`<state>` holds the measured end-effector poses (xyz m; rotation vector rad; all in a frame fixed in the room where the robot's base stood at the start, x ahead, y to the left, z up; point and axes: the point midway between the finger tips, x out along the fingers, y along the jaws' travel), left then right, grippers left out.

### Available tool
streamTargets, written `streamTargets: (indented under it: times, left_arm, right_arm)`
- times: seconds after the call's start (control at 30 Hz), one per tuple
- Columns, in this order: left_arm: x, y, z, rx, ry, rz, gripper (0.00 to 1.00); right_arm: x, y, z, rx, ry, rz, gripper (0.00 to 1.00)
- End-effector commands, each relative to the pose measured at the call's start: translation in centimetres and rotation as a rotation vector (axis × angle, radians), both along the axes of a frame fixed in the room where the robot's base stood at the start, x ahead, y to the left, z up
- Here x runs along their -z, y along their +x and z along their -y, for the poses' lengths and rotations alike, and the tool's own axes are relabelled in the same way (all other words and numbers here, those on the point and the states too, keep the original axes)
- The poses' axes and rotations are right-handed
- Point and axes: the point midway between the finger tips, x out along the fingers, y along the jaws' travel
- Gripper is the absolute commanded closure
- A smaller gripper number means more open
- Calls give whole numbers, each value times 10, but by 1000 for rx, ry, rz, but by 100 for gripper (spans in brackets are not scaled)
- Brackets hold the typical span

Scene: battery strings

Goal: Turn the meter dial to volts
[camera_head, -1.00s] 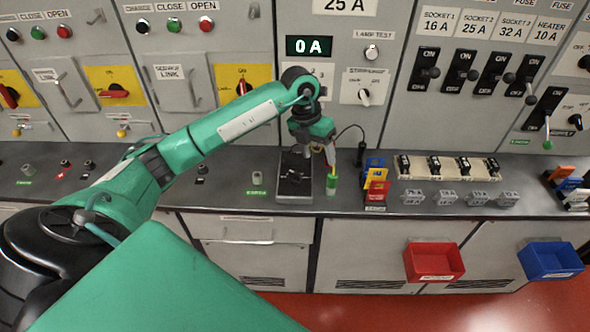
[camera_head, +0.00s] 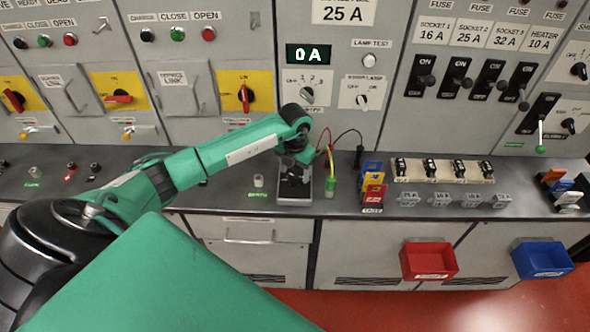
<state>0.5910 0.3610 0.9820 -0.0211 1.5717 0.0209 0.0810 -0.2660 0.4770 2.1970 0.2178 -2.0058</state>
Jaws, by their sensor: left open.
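A dark meter in a grey holder (camera_head: 295,200) stands on the bench below the 0 A display. My left arm comes in from the left, and my left gripper (camera_head: 296,172) is over the meter, pointing down, with its jaws open. The wrist and gripper cover most of the meter's face, so I cannot make out its dial or setting. I cannot tell whether the fingers touch the dial. My right gripper is not in view.
A green-ended probe (camera_head: 331,184) with red and yellow leads stands just right of the meter. Further right are coloured tags (camera_head: 373,187) and a fuse rack (camera_head: 430,171). Panel knobs (camera_head: 307,95) are behind. Red (camera_head: 430,262) and blue (camera_head: 543,261) bins hang in front.

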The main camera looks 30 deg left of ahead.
Motion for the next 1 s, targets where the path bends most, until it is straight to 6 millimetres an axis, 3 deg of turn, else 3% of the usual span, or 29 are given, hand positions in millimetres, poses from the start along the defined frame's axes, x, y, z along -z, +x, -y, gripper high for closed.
streamTargets:
  times: [0.2,0.47,0.5,0.73,1.0]
  left_arm:
    - [17,0,0,0,0,-1,38]
    - [19,0,0,0,0,0,38]
    - [19,0,0,0,0,0,40]
    - [18,0,0,0,0,1,83]
    - [19,0,-1,29,1,2,83]
  right_arm:
    - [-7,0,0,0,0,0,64]
    - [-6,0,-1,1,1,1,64]
    - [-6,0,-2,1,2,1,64]
    - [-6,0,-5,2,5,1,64]
    - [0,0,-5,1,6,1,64]
